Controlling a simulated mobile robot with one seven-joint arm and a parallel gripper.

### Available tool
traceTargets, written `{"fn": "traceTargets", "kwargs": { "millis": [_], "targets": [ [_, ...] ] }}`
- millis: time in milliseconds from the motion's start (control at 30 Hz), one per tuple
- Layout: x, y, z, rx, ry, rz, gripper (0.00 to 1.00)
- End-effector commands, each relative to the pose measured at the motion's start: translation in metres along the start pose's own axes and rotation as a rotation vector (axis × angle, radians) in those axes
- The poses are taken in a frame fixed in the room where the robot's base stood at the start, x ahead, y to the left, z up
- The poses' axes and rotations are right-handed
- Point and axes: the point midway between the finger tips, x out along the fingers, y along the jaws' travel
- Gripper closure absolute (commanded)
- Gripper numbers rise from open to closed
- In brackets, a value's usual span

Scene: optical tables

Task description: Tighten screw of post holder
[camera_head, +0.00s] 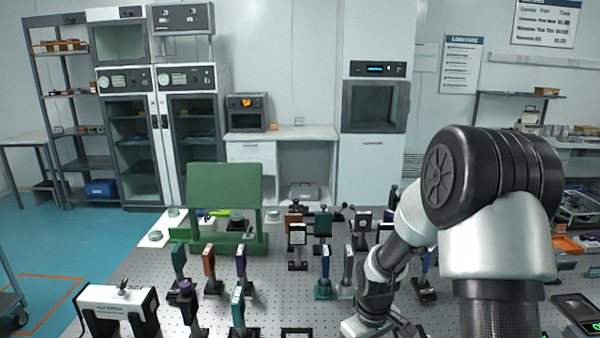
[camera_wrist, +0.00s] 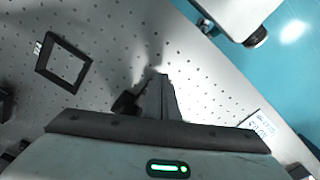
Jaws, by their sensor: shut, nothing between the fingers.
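My gripper (camera_wrist: 158,82) is shut and points down over the perforated optical table in the wrist view. Nothing shows between its fingers. A small dark shape lies just left of the fingers; I cannot tell what it is. In the head view several mounts stand on posts on the table, such as a purple one (camera_head: 241,262), an orange one (camera_head: 208,262) and a dark green one (camera_head: 179,260). I cannot tell which post holder is meant, and no screw can be made out. My arm hides part of the table's right side.
A black square frame (camera_wrist: 62,63) lies on the table left of my gripper. A white device with black legs (camera_head: 118,300) stands at the table's left edge. A green stand (camera_head: 222,190) is farther back. The blue floor (camera_wrist: 290,60) lies beyond the table edge.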

Motion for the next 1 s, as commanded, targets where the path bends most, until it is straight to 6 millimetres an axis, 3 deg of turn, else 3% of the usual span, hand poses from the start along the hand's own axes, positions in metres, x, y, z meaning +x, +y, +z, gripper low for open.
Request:
{"fn": "traceTargets", "kwargs": {
  "millis": [1000],
  "targets": [
    [-0.001, 0.019, -0.003, 0.001, 0.008, 0.003, 1.00]
  ]
}}
